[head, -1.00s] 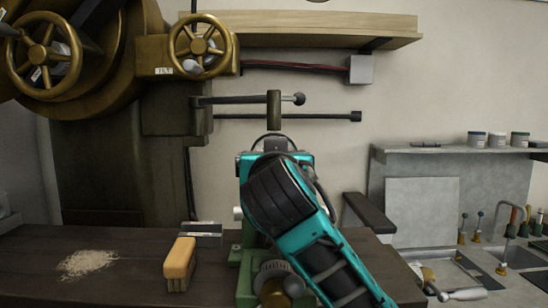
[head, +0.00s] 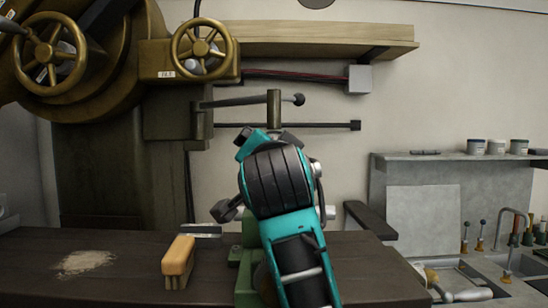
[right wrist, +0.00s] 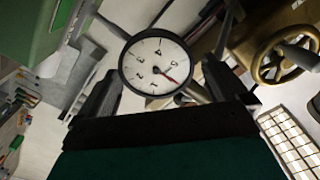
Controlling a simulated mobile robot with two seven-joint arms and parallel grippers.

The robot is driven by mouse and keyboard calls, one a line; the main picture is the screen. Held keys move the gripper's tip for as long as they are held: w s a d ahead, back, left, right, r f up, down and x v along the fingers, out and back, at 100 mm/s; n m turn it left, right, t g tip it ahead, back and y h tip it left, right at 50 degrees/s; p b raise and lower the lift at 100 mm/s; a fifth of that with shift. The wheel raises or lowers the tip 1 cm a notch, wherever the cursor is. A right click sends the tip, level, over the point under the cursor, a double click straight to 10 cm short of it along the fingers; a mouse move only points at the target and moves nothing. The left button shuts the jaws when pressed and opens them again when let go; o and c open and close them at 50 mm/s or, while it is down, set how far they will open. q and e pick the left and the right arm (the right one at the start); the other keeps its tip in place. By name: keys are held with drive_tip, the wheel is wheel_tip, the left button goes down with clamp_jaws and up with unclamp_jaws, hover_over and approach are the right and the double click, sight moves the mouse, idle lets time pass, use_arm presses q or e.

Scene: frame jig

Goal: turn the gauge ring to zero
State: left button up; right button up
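The gauge (right wrist: 150,55) shows in the right wrist view as a round white dial with a dark ring around it. Its red needle points toward the lower right of that picture, and its dark marks look turned. My right gripper (right wrist: 163,75) is open, with one dark finger on each side of the dial; I see no clear grip on the ring. In the head view my right arm's teal and black wrist stands in front of the green fixture (head: 246,265) and hides the gauge. My left gripper is not in view.
A yellow-handled brush (head: 178,258) stands on the dark bench (head: 130,280), left of the fixture. A pale heap of shavings (head: 85,262) lies farther left. A large machine with brass handwheels (head: 50,53) rises behind. A grey sink unit (head: 480,280) is at right.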

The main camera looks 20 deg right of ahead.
drive_tip(key=shift+w+d+f, duration=0.1)
drive_tip(key=shift+d, duration=0.1)
drive_tip(key=shift+s+a+f, duration=0.15)
drive_tip(key=shift+s+f, duration=0.05)
drive_tip(key=shift+s, duration=0.25)
drive_tip(key=v, duration=0.5)
drive_tip(key=shift+s+r, duration=0.15)
drive_tip(key=shift+s, duration=0.15)
